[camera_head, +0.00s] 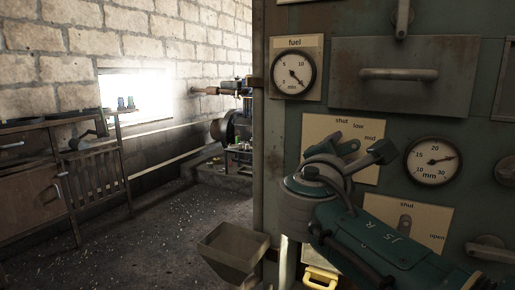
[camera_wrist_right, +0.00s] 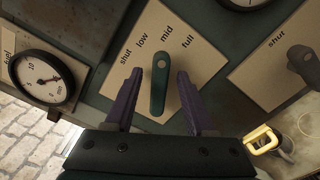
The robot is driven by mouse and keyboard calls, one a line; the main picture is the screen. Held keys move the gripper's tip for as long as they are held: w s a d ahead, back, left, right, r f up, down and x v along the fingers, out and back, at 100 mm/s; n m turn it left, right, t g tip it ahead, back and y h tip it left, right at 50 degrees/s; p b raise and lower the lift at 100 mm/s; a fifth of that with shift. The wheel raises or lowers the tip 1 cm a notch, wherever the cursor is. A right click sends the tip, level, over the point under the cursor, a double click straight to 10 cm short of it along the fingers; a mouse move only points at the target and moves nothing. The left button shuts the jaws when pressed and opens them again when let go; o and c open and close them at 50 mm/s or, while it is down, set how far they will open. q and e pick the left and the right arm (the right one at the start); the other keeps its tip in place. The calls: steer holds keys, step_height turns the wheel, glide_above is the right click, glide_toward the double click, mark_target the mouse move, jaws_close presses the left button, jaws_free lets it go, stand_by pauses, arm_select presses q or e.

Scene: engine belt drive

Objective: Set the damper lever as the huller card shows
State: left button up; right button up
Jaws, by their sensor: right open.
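The damper lever (camera_wrist_right: 158,90) is a green lever with a round upper end on a beige plate (camera_wrist_right: 205,75). The plate reads shut, low, mid and full along its upper part. The lever lies nearly upright in the wrist view, its round end just below "mid". My right gripper (camera_wrist_right: 159,75) is open, with one purple finger on each side of the lever and gaps showing at both sides. My left gripper is not in view. I cannot make out a huller card.
A fuel gauge (camera_head: 293,73) and a drawer handle (camera_head: 399,74) are above the plate. An mm gauge (camera_head: 433,160) and a shut/open plate (camera_head: 436,237) with its own lever (camera_head: 405,224) are to the right. A yellow handle (camera_wrist_right: 262,139) is below right in the wrist view.

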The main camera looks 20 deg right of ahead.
steer(key=shift+c, duration=0.2)
jaws_close()
stand_by(0.4)
steer(key=shift+f+m+b, duration=0.2)
steer(key=shift+m+b, duration=1.3)
steer(key=shift+b, duration=0.3)
steer(key=shift+f+m+b, duration=0.15)
steer(key=shift+m+b, duration=1.35)
steer(key=shift+b, duration=0.25)
